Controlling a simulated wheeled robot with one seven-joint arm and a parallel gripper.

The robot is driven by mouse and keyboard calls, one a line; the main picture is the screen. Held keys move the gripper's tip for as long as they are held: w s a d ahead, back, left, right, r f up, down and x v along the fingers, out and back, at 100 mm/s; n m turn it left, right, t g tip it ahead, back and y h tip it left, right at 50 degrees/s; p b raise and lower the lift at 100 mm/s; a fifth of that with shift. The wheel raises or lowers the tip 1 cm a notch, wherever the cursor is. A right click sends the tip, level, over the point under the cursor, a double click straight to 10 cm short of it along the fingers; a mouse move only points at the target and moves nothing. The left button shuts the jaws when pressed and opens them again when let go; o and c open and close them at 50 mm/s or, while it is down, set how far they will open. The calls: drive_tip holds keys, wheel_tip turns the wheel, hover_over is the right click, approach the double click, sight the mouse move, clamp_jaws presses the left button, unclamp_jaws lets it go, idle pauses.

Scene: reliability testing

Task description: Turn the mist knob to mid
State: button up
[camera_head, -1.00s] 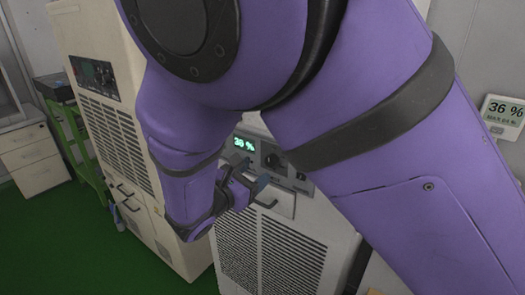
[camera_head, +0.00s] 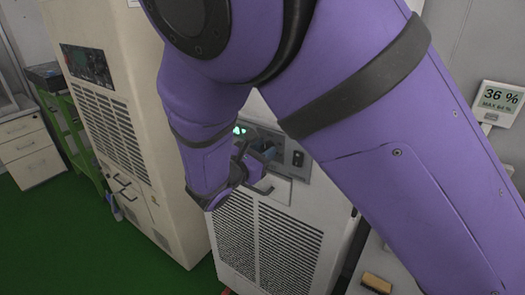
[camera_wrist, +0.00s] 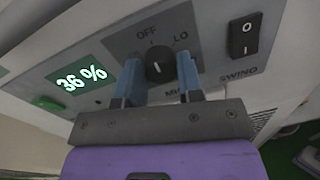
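The mist knob (camera_wrist: 158,67) is a dark round dial on the grey control panel (camera_wrist: 112,45) of a white machine. Words OFF and LO are printed above it; a label below is partly covered by a finger. A pale mark shows on the knob's face, but its exact setting is hard to read. My gripper (camera_wrist: 159,64) is open, with one blue-grey finger on each side of the knob. Contact with the knob cannot be told. In the head view my gripper (camera_head: 256,154) is at the panel and hides most of the knob.
A rocker switch (camera_wrist: 244,35) marked SWING is right of the knob. A handle (camera_head: 262,189) sits below the panel. A wall display (camera_head: 498,100) also reads 36%.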

drive_tip(key=shift+m, duration=0.3)
drive_tip(key=m, duration=0.3)
drive_tip(key=shift+m, duration=0.3)
drive_tip(key=m, duration=1)
drive_tip(key=m+y, duration=0.1)
drive_tip(key=m, duration=0.7)
drive_tip(key=shift+s+d+f+y, duration=0.1)
drive_tip(key=shift+s+f+y, duration=0.1)
drive_tip(key=shift+y, duration=0.1)
drive_tip(key=shift+m, duration=0.4)
drive_tip(key=o, duration=0.9)
